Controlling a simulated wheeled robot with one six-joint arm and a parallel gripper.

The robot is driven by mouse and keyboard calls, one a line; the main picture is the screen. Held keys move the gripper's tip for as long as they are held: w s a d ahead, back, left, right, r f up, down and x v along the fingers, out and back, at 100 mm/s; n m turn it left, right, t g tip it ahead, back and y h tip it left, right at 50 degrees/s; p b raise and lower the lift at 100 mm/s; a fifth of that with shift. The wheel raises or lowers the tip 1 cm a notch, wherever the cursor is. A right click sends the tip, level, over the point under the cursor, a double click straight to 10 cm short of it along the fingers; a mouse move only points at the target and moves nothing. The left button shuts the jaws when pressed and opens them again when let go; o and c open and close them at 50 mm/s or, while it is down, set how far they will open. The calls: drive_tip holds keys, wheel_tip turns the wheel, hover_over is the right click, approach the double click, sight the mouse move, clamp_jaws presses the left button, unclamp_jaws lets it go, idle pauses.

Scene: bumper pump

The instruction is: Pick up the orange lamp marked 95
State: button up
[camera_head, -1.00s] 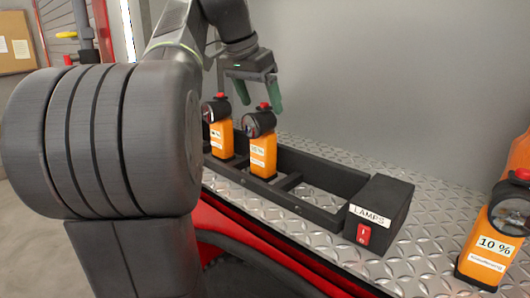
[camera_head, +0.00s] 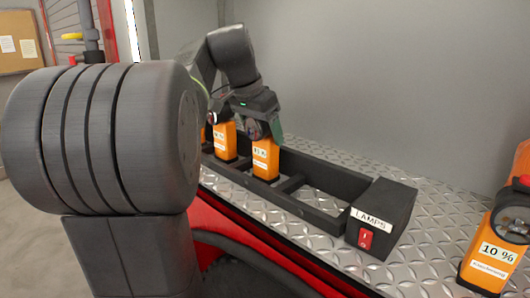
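My gripper (camera_head: 262,120) is down over the head of the nearer rack lamp (camera_head: 265,160). One green finger shows at the right side of that head; the other finger is hidden. I cannot tell whether the fingers touch the lamp. Its white label ends in "%", but its number is too small to read surely. The other rack lamp (camera_head: 225,143) stands behind it to the left, its head largely hidden by my arm and its label number unclear.
Another orange lamp (camera_head: 489,262), labelled 10 %, stands outside the rack at the right edge. A black box marked LAMPS (camera_head: 386,212) with a red switch (camera_head: 365,240) closes the rack's near end. The near rack slot is empty. A grey wall (camera_head: 400,80) rises behind.

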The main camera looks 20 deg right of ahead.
drive_tip(key=c, duration=1.4)
drive_tip(key=shift+r, duration=0.1)
clamp_jaws()
